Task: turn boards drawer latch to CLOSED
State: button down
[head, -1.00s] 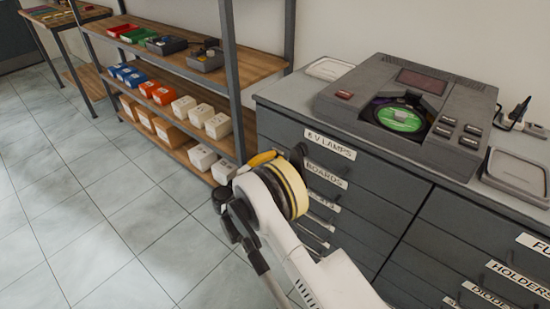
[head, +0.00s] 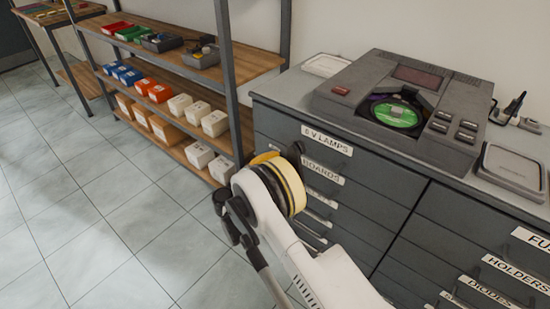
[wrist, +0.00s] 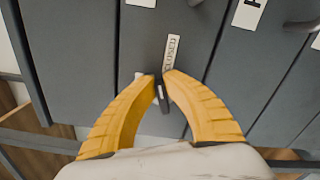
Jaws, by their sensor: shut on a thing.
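The boards drawer carries a white BOARDS label (head: 323,172) and is the second drawer down on the grey cabinet, below 6 V LAMPS. My gripper's yellow fingers (wrist: 163,78) are shut on a small dark latch (wrist: 164,101) at the drawer front. A narrow pale plate (wrist: 172,53), whose sideways lettering appears to read CLOSED, sits just beyond the fingertips. The latch is partly hidden by the fingers, and its exact angle is hard to tell. In the head view my gripper (head: 265,157) is at the cabinet's left edge, mostly hidden behind my wrist.
A grey machine with a green disc (head: 400,113) and a grey tray (head: 512,172) stand on the cabinet top. A shelf rack (head: 190,72) with several coloured boxes stands to the left. The tiled floor (head: 90,235) in front is clear.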

jog(key=shift+f+m, duration=0.15)
jog(key=shift+m, duration=0.85)
jog(key=shift+f+m, duration=0.15)
jog(key=shift+m, duration=0.85)
jog(key=c, duration=1.5)
grip_release()
jog(key=shift+s, duration=0.1)
jog(key=v, duration=1.2)
